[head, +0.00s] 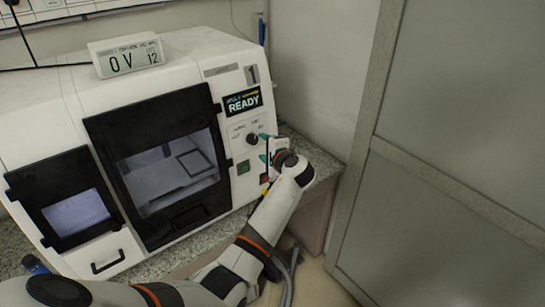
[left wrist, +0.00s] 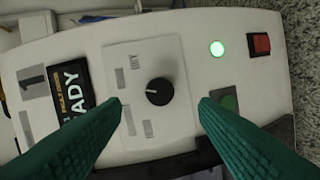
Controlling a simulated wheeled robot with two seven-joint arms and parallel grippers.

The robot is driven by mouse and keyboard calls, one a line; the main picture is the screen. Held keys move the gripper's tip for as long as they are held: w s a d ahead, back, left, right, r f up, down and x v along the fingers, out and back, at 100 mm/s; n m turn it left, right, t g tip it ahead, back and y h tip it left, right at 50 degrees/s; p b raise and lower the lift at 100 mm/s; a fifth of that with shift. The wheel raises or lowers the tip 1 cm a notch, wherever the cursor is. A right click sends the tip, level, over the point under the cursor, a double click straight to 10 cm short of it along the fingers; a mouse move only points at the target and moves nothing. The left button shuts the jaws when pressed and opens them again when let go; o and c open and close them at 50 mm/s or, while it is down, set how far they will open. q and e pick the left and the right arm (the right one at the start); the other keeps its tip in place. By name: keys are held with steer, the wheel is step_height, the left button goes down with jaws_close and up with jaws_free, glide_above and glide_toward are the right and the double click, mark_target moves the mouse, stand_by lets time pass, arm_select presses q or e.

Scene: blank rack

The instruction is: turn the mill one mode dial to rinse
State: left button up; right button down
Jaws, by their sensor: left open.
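The mode dial (head: 252,139) is a round black knob on the white front panel of the mill marked 1 (head: 213,72). In the left wrist view the dial (left wrist: 159,91) has a small pale mark on its left side. Small labels around it are too blurred to read surely. My left gripper (head: 265,147) is open in front of the panel, its green fingers partly seen from the head. In the left wrist view the fingertips (left wrist: 161,105) are spread either side of the dial, with gaps to it. My right gripper is not in view.
A READY display (head: 243,103) sits above the dial. A green button (head: 243,167) and a red switch (left wrist: 260,44) are close by, with a lit green lamp (left wrist: 217,48). A dark-framed window (head: 162,163) is to the left. A grey partition (head: 455,150) stands at right.

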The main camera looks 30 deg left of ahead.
arm_select(q)
steer(key=b+v, duration=0.1)
steer(key=v, duration=0.5)
steer(key=shift+w, duration=0.1)
steer(key=shift+a, duration=0.1)
steer(key=s+d+f+m+h+b, duration=0.1)
steer(key=s+d+f+h, duration=0.1)
steer(key=f, duration=0.9)
steer(key=s+d+f+h, duration=0.2)
steer(key=f, duration=0.8)
steer(key=s+d+f+m+h+b, duration=0.1)
steer(key=s+d+f+h, duration=0.1)
steer(key=f, duration=0.9)
steer(key=s+d+f+n+g+h+b, duration=0.1)
steer(key=s+d+f+n+g+h, duration=0.2)
steer(key=s+f, duration=1.45)
steer(key=s+f+n+g+h, duration=0.1)
steer(key=s+f, duration=0.4)
steer(key=s, duration=0.5)
steer(key=s+f+n+g+h+b, duration=0.1)
steer(key=s+f, duration=0.4)
steer(key=s, duration=0.6)
steer(key=s+f+n+g+h+b, duration=0.1)
steer(key=s+f, duration=0.4)
steer(key=s, duration=0.5)
steer(key=shift+s+d+n+g+h, duration=0.2)
steer(key=shift+d+n+g+h, duration=0.15)
steer(key=shift+n+g, duration=0.4)
